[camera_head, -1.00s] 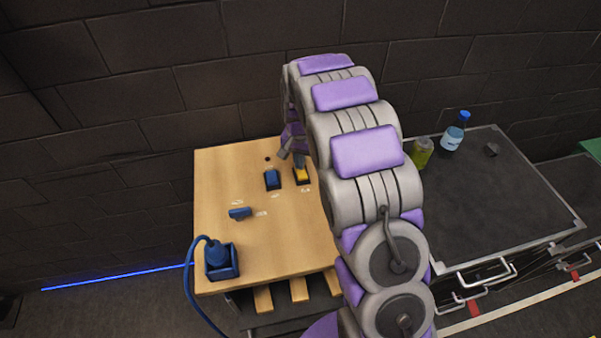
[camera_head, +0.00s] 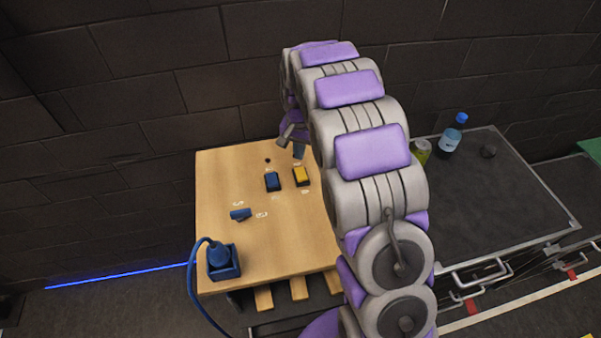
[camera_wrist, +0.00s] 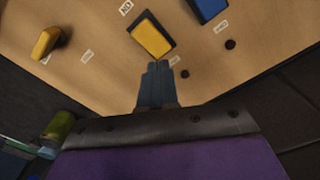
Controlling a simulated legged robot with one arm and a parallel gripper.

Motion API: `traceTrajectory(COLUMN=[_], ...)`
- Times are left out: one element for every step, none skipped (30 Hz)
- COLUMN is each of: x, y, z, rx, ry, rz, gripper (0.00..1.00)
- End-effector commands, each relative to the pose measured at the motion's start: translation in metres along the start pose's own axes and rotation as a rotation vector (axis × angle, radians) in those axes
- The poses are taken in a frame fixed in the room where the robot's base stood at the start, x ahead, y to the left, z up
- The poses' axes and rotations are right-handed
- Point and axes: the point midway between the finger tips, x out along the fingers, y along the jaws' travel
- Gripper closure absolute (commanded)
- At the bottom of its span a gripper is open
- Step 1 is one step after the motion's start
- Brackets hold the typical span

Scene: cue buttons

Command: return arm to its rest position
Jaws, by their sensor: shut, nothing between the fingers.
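My gripper (camera_head: 299,152) hangs from the purple and grey arm above the far side of the wooden table, just beyond the yellow button. In the wrist view my gripper (camera_wrist: 158,68) is shut and empty, its two blue-grey fingers together. The yellow button (camera_head: 301,175) is on the table, clear of the fingertips in the head view; it also shows in the wrist view (camera_wrist: 152,40). A blue button (camera_head: 272,181) sits to its left and shows in the wrist view (camera_wrist: 210,8). The arm hides the table's right part.
A blue switch (camera_head: 240,214) and a blue box with a cable (camera_head: 223,262) are on the wooden table (camera_head: 215,180). A yellow knob (camera_wrist: 45,42) shows in the wrist view. A dark case (camera_head: 500,200) at right bears a bottle (camera_head: 452,135) and a green can (camera_head: 421,150). A brick wall stands behind.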

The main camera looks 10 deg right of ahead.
Motion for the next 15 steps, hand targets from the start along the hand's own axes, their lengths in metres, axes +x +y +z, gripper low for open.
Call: traceTrajectory(x=[-0.005,-0.007,-0.010,-0.012,-0.014,-0.015,-0.015,-0.016,-0.016,-0.015,-0.015,-0.015,-0.015,-0.015,-0.015], y=[0.000,0.000,0.000,0.000,0.000,0.000,0.000,0.000,0.000,0.000,0.000,0.000,0.000,0.000,0.000], z=[0.000,0.000,0.000,0.000,0.000,0.000,0.000,0.000,0.000,0.000,0.000,0.000,0.000,0.000,0.000], rx=[0.000,0.000,0.000,0.000,0.000,0.000,0.000,0.000,0.000,0.000,0.000,0.000,0.000,0.000,0.000], ry=[0.001,0.001,0.001,0.001,0.001,0.000,0.000,0.000,-0.001,-0.001,-0.001,-0.001,-0.001,-0.001,-0.001], rz=[-0.001,-0.001,-0.001,-0.001,0.000,0.000,0.000,0.000,0.001,0.001,0.001,0.001,0.001,0.001,0.001], gripper=[1.00,1.00,1.00,1.00,1.00,1.00,1.00,1.00,1.00,1.00,1.00,1.00,1.00,1.00,1.00])
